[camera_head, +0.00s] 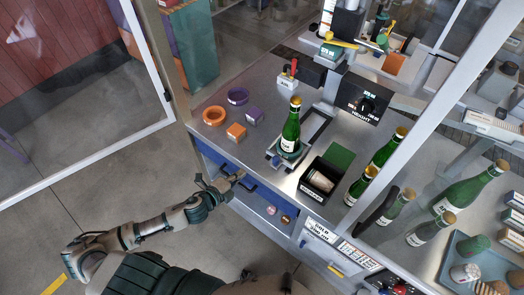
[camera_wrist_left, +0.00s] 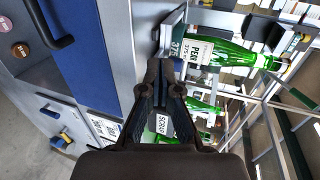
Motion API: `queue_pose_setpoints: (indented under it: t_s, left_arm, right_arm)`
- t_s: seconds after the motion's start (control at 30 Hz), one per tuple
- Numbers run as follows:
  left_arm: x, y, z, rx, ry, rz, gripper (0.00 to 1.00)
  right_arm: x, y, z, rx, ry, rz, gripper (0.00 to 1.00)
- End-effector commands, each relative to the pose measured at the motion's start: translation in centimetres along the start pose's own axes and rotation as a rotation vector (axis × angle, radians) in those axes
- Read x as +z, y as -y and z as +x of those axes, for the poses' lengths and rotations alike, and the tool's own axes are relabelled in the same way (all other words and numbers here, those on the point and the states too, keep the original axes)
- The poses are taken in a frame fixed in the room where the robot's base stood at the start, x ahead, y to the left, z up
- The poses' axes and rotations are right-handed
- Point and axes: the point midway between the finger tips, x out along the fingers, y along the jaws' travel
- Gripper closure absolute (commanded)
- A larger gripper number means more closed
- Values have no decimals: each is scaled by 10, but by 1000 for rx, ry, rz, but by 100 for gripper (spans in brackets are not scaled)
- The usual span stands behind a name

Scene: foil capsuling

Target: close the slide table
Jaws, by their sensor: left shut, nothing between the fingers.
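The slide table (camera_head: 273,160) is a small metal carriage with blue parts on the worktop, at the near end of a grey rail frame (camera_head: 317,131). A green bottle (camera_head: 291,128) with a gold top stands upright on it. My right gripper is not seen.
Orange (camera_head: 214,115) and purple (camera_head: 237,96) rings and small blocks sit left of the bottle. A black bin (camera_head: 321,178) and more bottles (camera_head: 388,147) stand right. Below the edge are a dark handle (camera_wrist_left: 50,25) and a compartment with round caps (camera_head: 271,210).

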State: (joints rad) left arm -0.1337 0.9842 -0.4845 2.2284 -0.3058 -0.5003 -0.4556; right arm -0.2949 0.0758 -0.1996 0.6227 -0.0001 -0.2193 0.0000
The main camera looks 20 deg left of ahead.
Motion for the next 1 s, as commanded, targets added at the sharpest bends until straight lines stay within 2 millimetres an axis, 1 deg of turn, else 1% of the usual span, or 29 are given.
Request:
queue_pose_setpoints:
  t_s: [0.13, 0.27, 0.4, 0.5, 0.6, 0.7, 0.8, 1.0]
  left_arm:
    - [2, 2, 19, -3, 0, -4, 100]
    - [3, 2, 46, -4, 1, -6, 100]
    - [2, 2, 77, -3, 0, -6, 100]
    - [2, 2, 97, -2, 1, -7, 100]
    - [2, 7, 113, -3, 0, -5, 100]
    - [2, 10, 124, -2, 0, -6, 100]
    - [2, 11, 132, 0, 0, -6, 100]
    - [2, 11, 136, 0, 0, -7, 100]
  right_arm:
    - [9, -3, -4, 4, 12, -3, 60]
    - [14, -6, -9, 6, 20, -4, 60]
    - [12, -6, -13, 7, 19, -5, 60]
    - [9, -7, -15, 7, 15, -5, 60]
    - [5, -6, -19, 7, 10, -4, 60]
    - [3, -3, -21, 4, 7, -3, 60]
    - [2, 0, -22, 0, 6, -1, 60]
    - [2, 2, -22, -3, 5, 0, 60]
